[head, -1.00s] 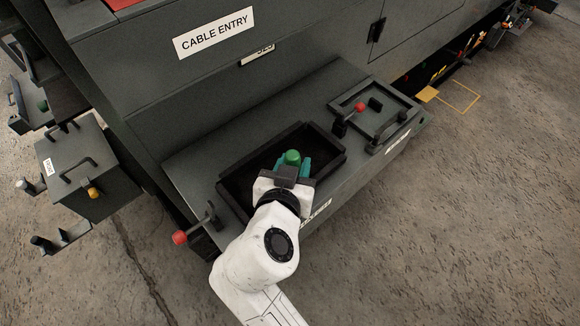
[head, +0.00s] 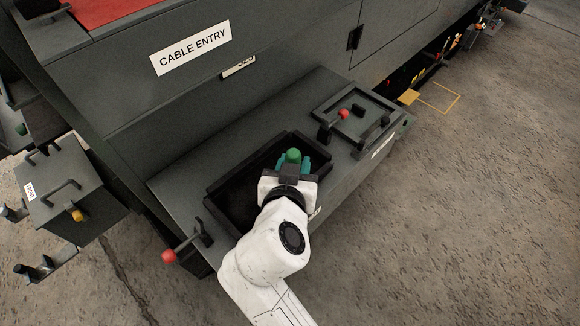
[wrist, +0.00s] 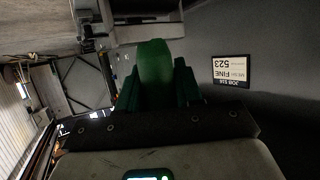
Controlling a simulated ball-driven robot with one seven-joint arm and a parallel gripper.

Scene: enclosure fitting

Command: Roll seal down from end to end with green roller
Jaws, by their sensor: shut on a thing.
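My gripper (head: 291,166) is shut on the green roller (head: 293,155), whose rounded green top shows between the teal fingers. In the head view it is over the right part of a black-rimmed open tray (head: 214,208) on the dark grey ledge. In the wrist view the green roller (wrist: 155,68) stands between the green fingers of my gripper (wrist: 157,82). The roller's lower part is hidden by the fingers. I cannot make out a seal in either view.
A red knob (head: 168,256) on a lever sticks out at the ledge's left end. A framed hatch with a red knob (head: 343,114) is on the right. A CABLE ENTRY label (head: 190,48) is on the cabinet. A grey box (head: 66,190) stands left. Concrete floor is open at right.

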